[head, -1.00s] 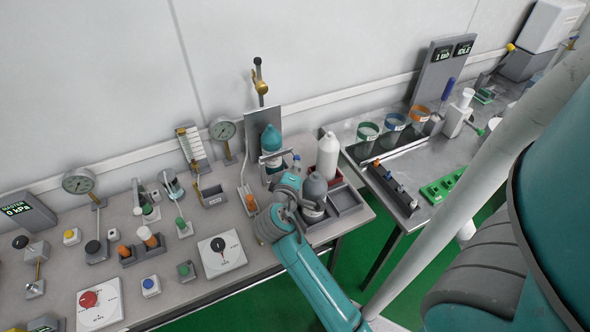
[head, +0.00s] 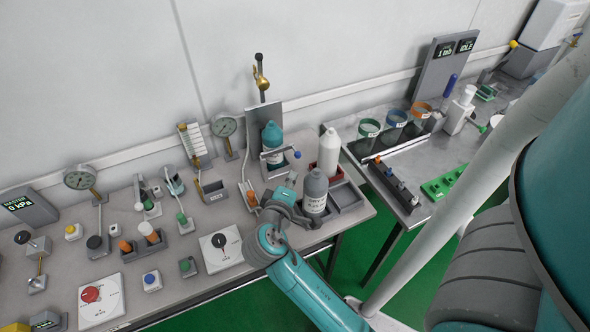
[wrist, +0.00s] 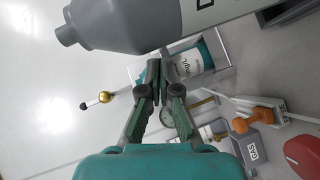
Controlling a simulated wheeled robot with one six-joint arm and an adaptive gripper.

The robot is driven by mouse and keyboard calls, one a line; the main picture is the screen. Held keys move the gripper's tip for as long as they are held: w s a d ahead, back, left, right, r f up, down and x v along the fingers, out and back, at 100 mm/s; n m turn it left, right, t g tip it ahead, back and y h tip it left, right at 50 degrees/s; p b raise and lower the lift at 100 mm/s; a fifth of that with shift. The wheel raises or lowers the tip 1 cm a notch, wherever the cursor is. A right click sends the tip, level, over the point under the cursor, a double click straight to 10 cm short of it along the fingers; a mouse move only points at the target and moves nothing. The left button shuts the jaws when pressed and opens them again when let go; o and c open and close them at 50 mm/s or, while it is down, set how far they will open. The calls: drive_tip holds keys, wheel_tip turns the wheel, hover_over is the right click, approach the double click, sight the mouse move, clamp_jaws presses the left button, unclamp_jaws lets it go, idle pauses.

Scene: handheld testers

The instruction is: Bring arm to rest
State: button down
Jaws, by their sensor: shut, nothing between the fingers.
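My gripper shows in the wrist view (wrist: 155,75) with its two dark green fingers together and nothing between them. In the head view my arm reaches over the front edge of the left bench, and its wrist hides most of the gripper. The gripper is close to the left of a grey bottle (head: 315,190), which stands upright at the tray. The same grey bottle (wrist: 125,22) fills the top of the wrist view, apart from the fingers as far as I can tell. A teal bottle (head: 272,141) sits in a stand behind the gripper.
A white bottle (head: 329,152) stands behind the grey one, by the tray (head: 348,198). A dial plate (head: 221,247) lies left of my arm. Gauges, knobs and small blocks crowd the left bench (head: 185,270). A second bench (head: 425,155) with coloured rings stands at right.

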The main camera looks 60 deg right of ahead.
drive_tip(key=shift+v, duration=2.25)
drive_tip(key=a+f+n+t+y, duration=0.1)
drive_tip(key=a+f, duration=0.1)
drive_tip(key=s+a+f+n+t+y, duration=0.1)
drive_tip(key=f+t+y, duration=0.1)
drive_tip(key=f, duration=0.1)
drive_tip(key=s+a+f+n+t+y, duration=0.1)
drive_tip(key=a+f, duration=0.1)
drive_tip(key=shift+s+a+f+n+t, duration=0.1)
drive_tip(key=shift+a+f+n+t, duration=0.2)
drive_tip(key=shift+a, duration=0.05)
drive_tip(key=s+a+f+n+t+y, duration=0.1)
drive_tip(key=s+a+f+y, duration=0.1)
drive_tip(key=s+a+y, duration=0.15)
drive_tip(key=s+a+f+t+y, duration=0.1)
drive_tip(key=s+a+f+y, duration=0.15)
drive_tip(key=a, duration=0.25)
drive_tip(key=s+a+r+m+t+y, duration=0.2)
drive_tip(key=s+a+r, duration=0.1)
drive_tip(key=s, duration=0.4)
drive_tip(key=s+a+r+m+t+y, duration=0.1)
drive_tip(key=s+a+r+m+y, duration=0.1)
drive_tip(key=s+r, duration=0.4)
drive_tip(key=shift+s+a+r+m+t+y, duration=0.35)
drive_tip(key=shift+s+a+m, duration=0.2)
drive_tip(key=shift+a, duration=0.6)
